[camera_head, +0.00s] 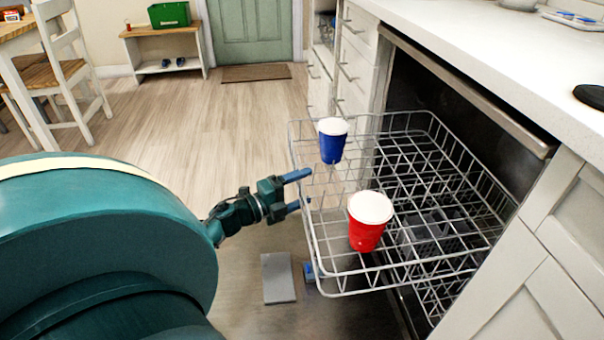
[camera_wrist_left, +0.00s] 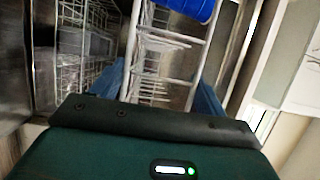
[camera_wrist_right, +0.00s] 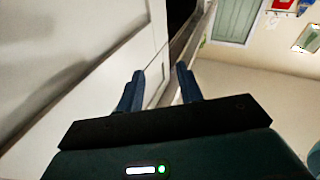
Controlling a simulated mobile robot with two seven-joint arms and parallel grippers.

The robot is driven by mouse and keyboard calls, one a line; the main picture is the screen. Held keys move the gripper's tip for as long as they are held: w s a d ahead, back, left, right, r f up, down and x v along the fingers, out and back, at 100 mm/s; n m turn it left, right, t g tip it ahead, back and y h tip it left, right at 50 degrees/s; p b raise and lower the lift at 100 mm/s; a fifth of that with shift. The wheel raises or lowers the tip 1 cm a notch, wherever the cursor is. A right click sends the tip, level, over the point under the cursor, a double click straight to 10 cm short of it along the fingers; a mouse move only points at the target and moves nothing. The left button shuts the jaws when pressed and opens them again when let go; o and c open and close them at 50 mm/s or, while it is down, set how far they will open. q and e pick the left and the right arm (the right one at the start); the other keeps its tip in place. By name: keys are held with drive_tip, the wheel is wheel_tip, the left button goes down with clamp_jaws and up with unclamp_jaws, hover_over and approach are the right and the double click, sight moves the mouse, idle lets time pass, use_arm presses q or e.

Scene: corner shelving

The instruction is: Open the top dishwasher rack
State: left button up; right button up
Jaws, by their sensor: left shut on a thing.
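The top dishwasher rack (camera_head: 317,237) is a grey wire basket. It extends well out of the dark dishwasher opening (camera_head: 425,90) under the counter. A blue cup (camera_head: 331,148) and a red cup (camera_head: 366,232), both with white tops, stand in it. My left gripper (camera_head: 299,191) is at the rack's outer side, its fingers shut on the rack's wires. The left wrist view shows the wires (camera_wrist_left: 170,75) between the blue fingers. In the right wrist view my right gripper (camera_wrist_right: 160,88) has its fingers apart with nothing held; I cannot make it out in the head view.
The lowered dishwasher door (camera_head: 320,318) lies beneath the rack, with a grey rectangular panel (camera_head: 278,278) on it. A white counter (camera_head: 500,55) and cabinets border the right. A chair (camera_head: 68,70) and bench (camera_head: 165,45) stand far left. Open wooden floor (camera_head: 190,115) lies between.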

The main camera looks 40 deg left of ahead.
use_arm(q)
drive_tip(key=o, duration=1.2)
drive_tip(key=shift+w+a+r, duration=0.1)
drive_tip(key=shift+r, duration=0.4)
drive_tip(key=shift+o, duration=0.4)
drive_tip(key=shift+f, duration=0.2)
use_arm(e)
drive_tip(key=shift+r, duration=0.1)
drive_tip(key=shift+r, duration=0.15)
use_arm(q)
drive_tip(key=shift+s, duration=0.25)
drive_tip(key=p+v, duration=0.1)
drive_tip(key=v, duration=0.3)
drive_tip(key=shift+s, duration=0.2)
drive_tip(key=p+v, duration=0.2)
drive_tip(key=v, duration=0.6)
drive_tip(key=shift+s, duration=0.2)
use_arm(e)
drive_tip(key=shift+s+d+n, duration=0.15)
drive_tip(key=shift+d+n, duration=0.05)
drive_tip(key=shift+n, duration=0.1)
